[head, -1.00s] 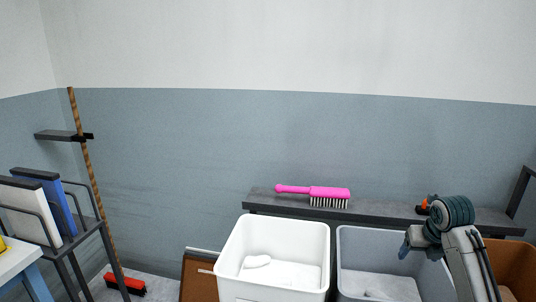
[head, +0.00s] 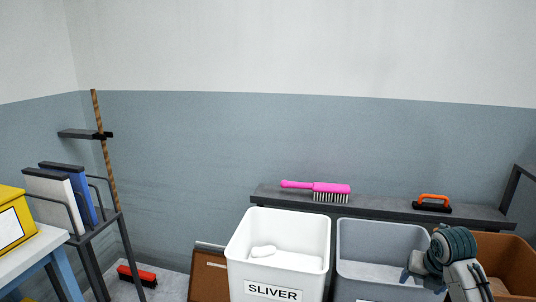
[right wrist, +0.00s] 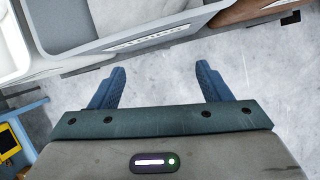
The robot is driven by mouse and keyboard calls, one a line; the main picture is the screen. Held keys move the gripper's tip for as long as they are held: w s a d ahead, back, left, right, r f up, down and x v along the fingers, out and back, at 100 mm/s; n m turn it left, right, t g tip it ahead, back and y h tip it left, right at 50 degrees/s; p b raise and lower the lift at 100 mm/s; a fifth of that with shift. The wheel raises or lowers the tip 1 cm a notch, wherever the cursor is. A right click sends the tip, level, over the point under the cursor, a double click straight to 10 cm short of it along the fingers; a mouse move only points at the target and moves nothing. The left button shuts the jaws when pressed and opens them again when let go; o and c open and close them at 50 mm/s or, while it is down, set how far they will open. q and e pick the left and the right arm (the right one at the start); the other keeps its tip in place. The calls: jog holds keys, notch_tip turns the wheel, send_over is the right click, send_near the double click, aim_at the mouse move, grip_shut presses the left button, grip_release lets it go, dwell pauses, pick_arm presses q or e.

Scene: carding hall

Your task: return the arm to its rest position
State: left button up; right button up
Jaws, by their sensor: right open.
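My right arm comes in at the lower right of the head view, in front of the grey and brown bins. My right gripper (head: 408,277) shows there as a small part beside the grey bin's right side. In the right wrist view my right gripper (right wrist: 161,88) is open, its two blue fingers wide apart. Nothing is between them but grey floor further off. My left gripper is not in view.
A white bin labelled SLIVER (head: 237,277), a grey bin (head: 350,284) and a brown bin (head: 512,252) stand in a row. Behind them a shelf (head: 385,207) bears a pink brush (head: 325,188) and an orange-handled tool (head: 433,202). A yellow box (head: 14,222) sits on a table at left.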

jog(key=s+a+f+m, duration=0.4)
jog(key=s+f+m, duration=0.3)
jog(key=s, duration=0.1)
jog(key=s+a+f+m, duration=0.4)
jog(key=s+f+m, duration=0.3)
jog(key=s, duration=0.2)
jog(key=s+a+f+m, duration=0.1)
jog(key=s+a+m, duration=0.1)
jog(key=s+m, duration=0.65)
jog(key=s+a+m, duration=0.3)
jog(key=s+m, duration=0.5)
jog(key=s, duration=0.2)
notch_tip(320, 180, down, 26)
jog(key=d+g, duration=0.2)
jog(key=d, duration=0.1)
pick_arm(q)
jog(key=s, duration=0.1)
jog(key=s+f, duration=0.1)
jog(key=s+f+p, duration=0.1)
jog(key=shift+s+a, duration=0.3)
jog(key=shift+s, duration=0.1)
pick_arm(e)
jog(key=s+f, duration=0.5)
jog(key=f, duration=0.4)
jog(key=s+d+f+g, duration=0.1)
jog(key=s+f, duration=0.5)
jog(key=f, duration=0.3)
jog(key=shift+s+f, duration=0.15)
jog(key=shift+s, duration=0.1)
